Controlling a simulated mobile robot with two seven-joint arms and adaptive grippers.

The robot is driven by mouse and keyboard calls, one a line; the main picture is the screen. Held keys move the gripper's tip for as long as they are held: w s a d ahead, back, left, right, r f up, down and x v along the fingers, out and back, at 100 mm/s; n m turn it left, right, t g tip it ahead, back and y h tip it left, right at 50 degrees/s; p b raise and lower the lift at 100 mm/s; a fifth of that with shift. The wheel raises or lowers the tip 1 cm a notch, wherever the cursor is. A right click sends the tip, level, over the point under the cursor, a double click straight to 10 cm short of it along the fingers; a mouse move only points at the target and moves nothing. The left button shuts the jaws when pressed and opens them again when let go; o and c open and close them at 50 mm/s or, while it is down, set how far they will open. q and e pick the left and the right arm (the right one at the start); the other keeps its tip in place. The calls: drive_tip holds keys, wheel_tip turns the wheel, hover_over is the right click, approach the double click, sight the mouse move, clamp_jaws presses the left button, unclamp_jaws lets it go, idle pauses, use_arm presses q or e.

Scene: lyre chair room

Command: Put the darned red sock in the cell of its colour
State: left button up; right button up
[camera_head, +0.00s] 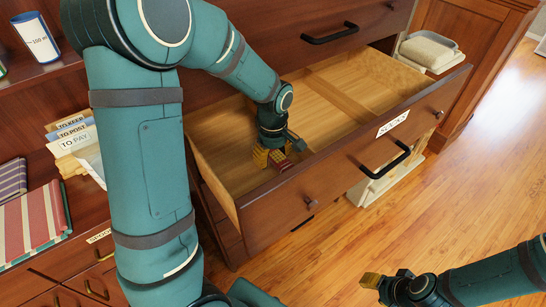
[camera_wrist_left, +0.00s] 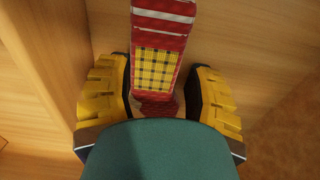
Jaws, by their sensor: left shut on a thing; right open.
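The darned red sock (camera_wrist_left: 164,28), with pale stripes and a yellow plaid patch, lies between the yellow fingers of my left gripper (camera_wrist_left: 161,90) in the left wrist view. The gripper is shut on it. In the head view my left gripper (camera_head: 270,157) is low inside the open drawer (camera_head: 352,137), near its front wall at the left, and a small red part of the sock (camera_head: 280,161) shows beside the fingers. I cannot tell if the sock touches the drawer floor. My right gripper (camera_head: 377,283) is open and empty above the floor at lower right.
A wooden divider (camera_head: 340,97) splits the drawer, and the visible floor on both sides is bare wood. A white label (camera_head: 393,123) is on the drawer front. Folded striped cloths (camera_head: 34,224) and paper folders (camera_head: 72,138) lie at left. A pale folded stack (camera_head: 428,50) is beyond the drawer.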

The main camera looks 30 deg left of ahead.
sight(273, 155)
use_arm(q)
drive_tip(key=shift+f, duration=0.1)
drive_tip(key=shift+f, duration=0.1)
drive_tip(key=shift+f, duration=0.1)
drive_tip(key=o, duration=0.7)
drive_tip(key=shift+r+p, duration=1.15)
drive_tip(key=shift+r, duration=2.8)
